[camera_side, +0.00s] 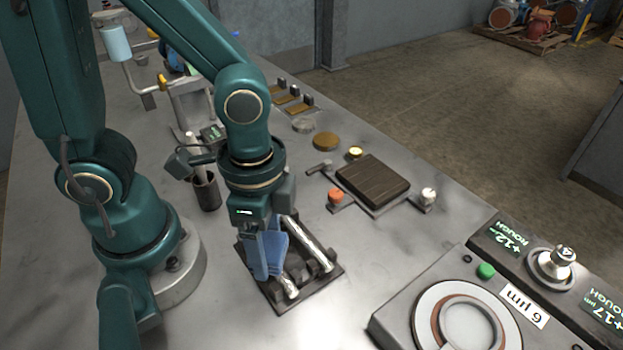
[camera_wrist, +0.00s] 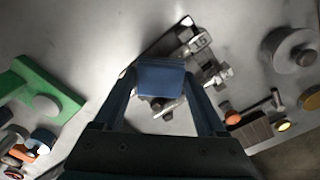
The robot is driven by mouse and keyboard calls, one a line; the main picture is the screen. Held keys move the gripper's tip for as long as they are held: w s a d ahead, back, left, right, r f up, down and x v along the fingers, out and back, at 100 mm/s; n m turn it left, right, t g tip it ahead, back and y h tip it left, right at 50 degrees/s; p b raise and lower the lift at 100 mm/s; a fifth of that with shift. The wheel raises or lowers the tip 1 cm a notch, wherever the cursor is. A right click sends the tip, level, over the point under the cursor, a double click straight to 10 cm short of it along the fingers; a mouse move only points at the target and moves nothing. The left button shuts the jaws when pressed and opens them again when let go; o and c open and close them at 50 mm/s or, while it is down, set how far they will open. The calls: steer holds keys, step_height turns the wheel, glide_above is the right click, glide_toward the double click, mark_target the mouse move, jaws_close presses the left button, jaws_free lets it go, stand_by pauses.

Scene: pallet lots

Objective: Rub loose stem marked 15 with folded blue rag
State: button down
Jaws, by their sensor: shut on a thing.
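The folded blue rag (camera_wrist: 160,78) is between the fingers of my gripper (camera_wrist: 162,92) in the wrist view. In the side view, the rag (camera_side: 271,252) hangs below my gripper (camera_side: 266,235), over the left part of a dark cradle (camera_side: 327,287). A shiny metal stem (camera_side: 309,244) lies along the cradle's right side, and another shiny metal end (camera_side: 290,288) shows at the rag's lower edge. A tag reading 15 (camera_wrist: 201,41) shows beyond the rag in the wrist view. The rag hides part of the metalwork; I cannot tell whether it touches it.
A dark ribbed block (camera_side: 373,181) with an orange knob (camera_side: 335,196) sits to the right. A gauge station with a round ring (camera_side: 468,322) stands at lower right. A dark cup (camera_side: 206,191) holding a pale rod is left of my gripper. Bare bench lies between.

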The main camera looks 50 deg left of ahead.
steer(key=shift+a, duration=1.6)
step_height(320, 180, up, 8)
steer(key=shift+r, duration=0.15)
